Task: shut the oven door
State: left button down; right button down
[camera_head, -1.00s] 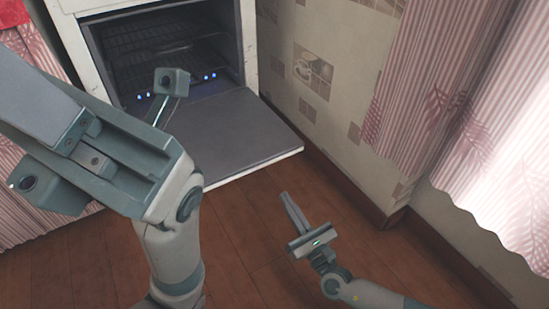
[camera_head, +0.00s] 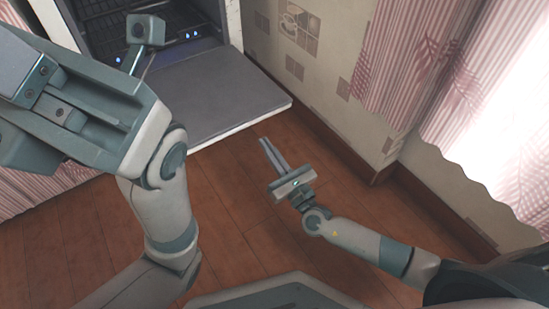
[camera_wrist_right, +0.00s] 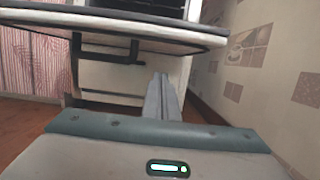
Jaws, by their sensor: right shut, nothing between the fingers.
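The oven (camera_head: 231,22) stands at the top of the head view, its dark inside showing. Its door (camera_head: 215,90) hangs fully open, flat and level, with a grey inner panel and a white edge. In the right wrist view the door (camera_wrist_right: 110,30) is seen edge-on above, with a dark handle (camera_wrist_right: 105,62) under it. My right gripper (camera_head: 271,153) is shut and empty, in front of and below the door's right front corner, apart from it. Its fingers (camera_wrist_right: 162,95) point toward the oven. My left arm covers the door's left part; whether the left gripper's fingers show is unclear.
A papered wall (camera_head: 325,60) and pink striped curtain (camera_head: 400,60) run along the right side. More pink curtain (camera_head: 40,190) hangs at the left. The wooden floor (camera_head: 235,220) before the oven is clear.

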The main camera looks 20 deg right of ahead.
jog(key=w+a+r, duration=0.1)
jog(key=w+r, duration=0.3)
jog(key=r, duration=0.1)
jog(key=shift+a, duration=0.15)
jog(key=shift+w+r+p, duration=0.1)
jog(key=shift+p, duration=0.2)
